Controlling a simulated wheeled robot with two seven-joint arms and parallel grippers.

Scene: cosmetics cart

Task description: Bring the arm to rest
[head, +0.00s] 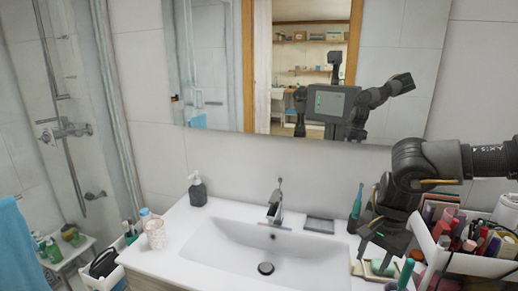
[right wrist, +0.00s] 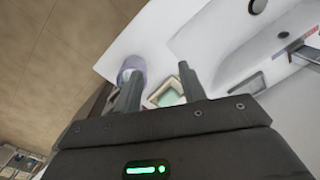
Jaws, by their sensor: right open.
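My right arm comes in from the right in the head view, over the cosmetics organizer (head: 462,262). Its gripper (head: 370,250) points down above the right end of the white counter. In the right wrist view the two fingers of the gripper (right wrist: 159,78) stand apart with nothing held between them. A small square box with a green inside (right wrist: 168,97) shows below and between the fingers. A pale purple round item (right wrist: 133,66) shows behind the left finger. My left gripper is not in view.
The white sink (head: 230,250) with its faucet (head: 275,205) fills the middle. A dark soap dispenser (head: 197,190) stands at its back left. The mirror (head: 215,80) reflects me.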

